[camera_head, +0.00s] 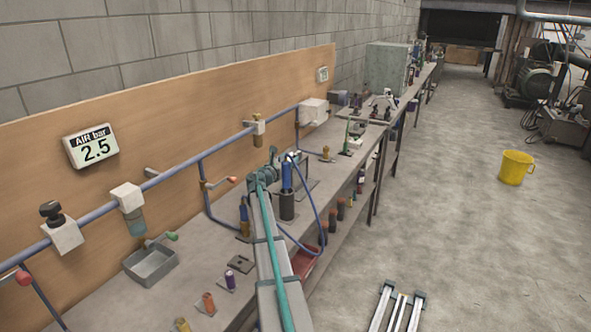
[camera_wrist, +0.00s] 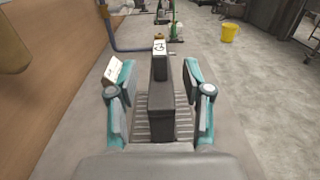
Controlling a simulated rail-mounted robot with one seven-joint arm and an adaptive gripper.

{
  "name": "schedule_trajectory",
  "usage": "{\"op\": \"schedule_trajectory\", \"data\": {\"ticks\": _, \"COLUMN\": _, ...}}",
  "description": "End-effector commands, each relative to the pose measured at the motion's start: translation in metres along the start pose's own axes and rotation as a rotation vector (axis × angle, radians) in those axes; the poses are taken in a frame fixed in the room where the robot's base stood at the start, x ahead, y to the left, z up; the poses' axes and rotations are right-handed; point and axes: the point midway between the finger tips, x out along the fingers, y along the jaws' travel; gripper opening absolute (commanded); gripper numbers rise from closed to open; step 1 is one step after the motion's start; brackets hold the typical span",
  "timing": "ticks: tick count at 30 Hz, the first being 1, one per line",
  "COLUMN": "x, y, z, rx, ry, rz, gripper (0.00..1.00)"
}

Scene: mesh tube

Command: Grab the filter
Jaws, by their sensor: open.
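My gripper (camera_wrist: 160,100) is open, its two teal fingers spread apart in the wrist view. A tall dark grey block (camera_wrist: 162,95) with a small white label stands between the fingers, with gaps on both sides. I cannot tell whether it is the filter. In the head view my teal gripper (camera_head: 264,177) is over the bench, close to a blue piece (camera_head: 287,177) on a black cylinder. A white block with a greenish bowl (camera_head: 135,223), filter-like, hangs on the blue wall pipe, far left of the gripper.
The long bench (camera_head: 200,262) runs along a wooden board (camera_head: 190,110). A grey metal tray (camera_head: 151,263) and several small coloured cylinders stand on its near part. A blue hose (camera_head: 321,215) loops near the gripper. A yellow bucket (camera_head: 516,168) stands on open floor at right.

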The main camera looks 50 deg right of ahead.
Motion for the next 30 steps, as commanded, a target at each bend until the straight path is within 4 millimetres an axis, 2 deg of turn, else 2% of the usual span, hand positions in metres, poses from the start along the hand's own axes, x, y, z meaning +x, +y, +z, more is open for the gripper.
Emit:
{"op": "schedule_trajectory", "data": {"ticks": 8, "x": 0.021, "y": 0.001, "z": -0.003, "rx": -0.007, "ry": 0.007, "rz": 0.001, "gripper": 0.5}}
{"op": "schedule_trajectory", "data": {"ticks": 18, "x": 0.067, "y": 0.002, "z": -0.003, "rx": -0.007, "ry": 0.006, "rz": 0.001, "gripper": 0.5}}
{"op": "schedule_trajectory", "data": {"ticks": 22, "x": 0.075, "y": 0.001, "z": -0.003, "rx": -0.007, "ry": 0.006, "rz": 0.001, "gripper": 0.5}}
{"op": "schedule_trajectory", "data": {"ticks": 30, "x": 0.075, "y": 0.0, "z": -0.004, "rx": -0.006, "ry": 0.006, "rz": 0.002, "gripper": 0.48}}
